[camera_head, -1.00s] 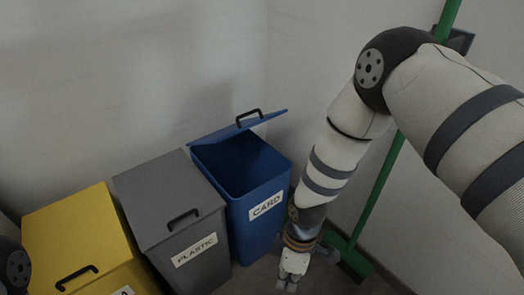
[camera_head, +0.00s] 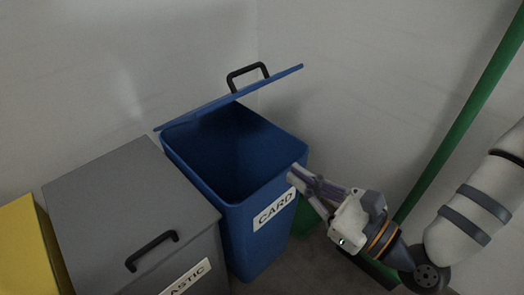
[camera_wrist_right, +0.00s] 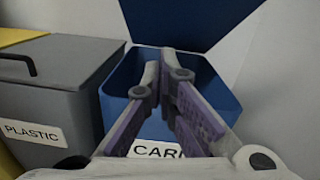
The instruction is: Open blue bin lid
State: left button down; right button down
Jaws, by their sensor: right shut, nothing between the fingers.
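The blue bin (camera_head: 265,185) labelled CARD stands at the right end of a row of bins. Its blue lid (camera_head: 245,93) is raised and tilted, with the black handle (camera_head: 247,75) on its upper side. The bin's dark inside shows below the lid. My right gripper (camera_head: 299,178) is at the bin's front right corner, shut and empty. In the right wrist view its fingers (camera_wrist_right: 162,65) point over the bin's front at the opening, with the lid (camera_wrist_right: 188,18) beyond. Whether the fingers touch the rim is unclear. My left gripper is out of view.
A grey bin (camera_head: 125,205) labelled PLASTIC stands close on the left, lid closed, and a yellow bin (camera_head: 22,245) beyond it. A green pole (camera_head: 460,125) leans against the wall at right, behind my right arm. Walls close off the back and right.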

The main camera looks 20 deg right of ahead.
jog(key=w+a+r+m, duration=0.1)
jog(key=w+r, duration=0.2)
jog(key=w, duration=0.3)
jog(key=w+a+r+t+b, duration=0.1)
jog(key=w+r, duration=0.3)
jog(key=w, duration=0.2)
jog(key=shift+a+r+m+t, duration=0.2)
jog(key=shift+a+m+t, duration=0.1)
jog(key=shift+a+m, duration=0.1)
